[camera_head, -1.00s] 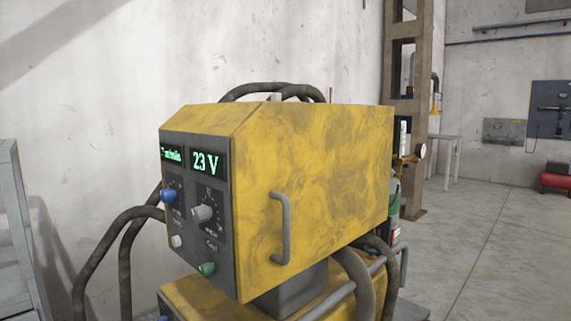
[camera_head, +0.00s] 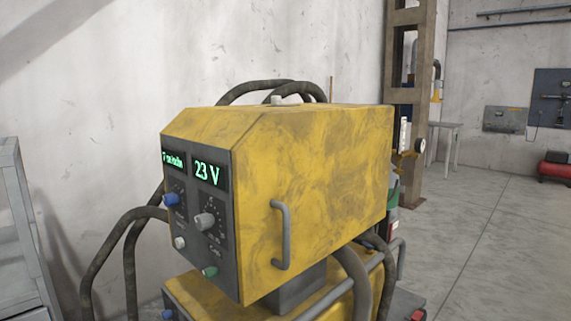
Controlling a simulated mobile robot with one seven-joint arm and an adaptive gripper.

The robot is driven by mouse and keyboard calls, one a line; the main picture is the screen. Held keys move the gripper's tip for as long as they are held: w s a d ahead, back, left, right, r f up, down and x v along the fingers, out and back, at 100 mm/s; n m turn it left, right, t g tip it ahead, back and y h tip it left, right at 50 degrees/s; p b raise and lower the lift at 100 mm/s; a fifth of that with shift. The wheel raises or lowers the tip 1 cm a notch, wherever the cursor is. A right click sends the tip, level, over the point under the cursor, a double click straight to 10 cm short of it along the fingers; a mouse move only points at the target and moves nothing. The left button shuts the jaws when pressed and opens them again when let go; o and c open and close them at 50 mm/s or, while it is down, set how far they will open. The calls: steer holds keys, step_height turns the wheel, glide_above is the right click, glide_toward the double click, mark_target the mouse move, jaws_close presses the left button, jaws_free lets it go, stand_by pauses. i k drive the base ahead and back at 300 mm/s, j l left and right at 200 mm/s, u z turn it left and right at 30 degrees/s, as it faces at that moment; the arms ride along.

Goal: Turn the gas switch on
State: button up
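A yellow welding machine (camera_head: 315,170) fills the middle of the view. Its dark front panel (camera_head: 221,255) faces left and carries two green displays; the right one (camera_head: 208,173) reads 23 V. A blue knob (camera_head: 171,199) and a grey knob (camera_head: 204,221) sit below the displays. Lower down are a small white knob (camera_head: 179,242) and a green knob or switch (camera_head: 209,271). The panel labels are too small to read, so I cannot tell for sure which one is the gas switch or its setting. My gripper is not in view.
Dark hoses (camera_head: 97,262) loop out at the machine's left, and others run over its back and down its right. A grey handle (camera_head: 283,235) sticks out of its side. A grey metal rack (camera_head: 18,240) stands at the far left. Open floor (camera_head: 490,235) lies at the right.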

mark_target(209, 273)
steer(key=j+z, duration=0.1)
steer(key=j, duration=0.35)
steer(key=k+j+z, duration=0.1)
steer(key=j, duration=0.35)
steer(key=j+z, duration=0.1)
steer(key=j, duration=0.35)
steer(key=k, duration=0.05)
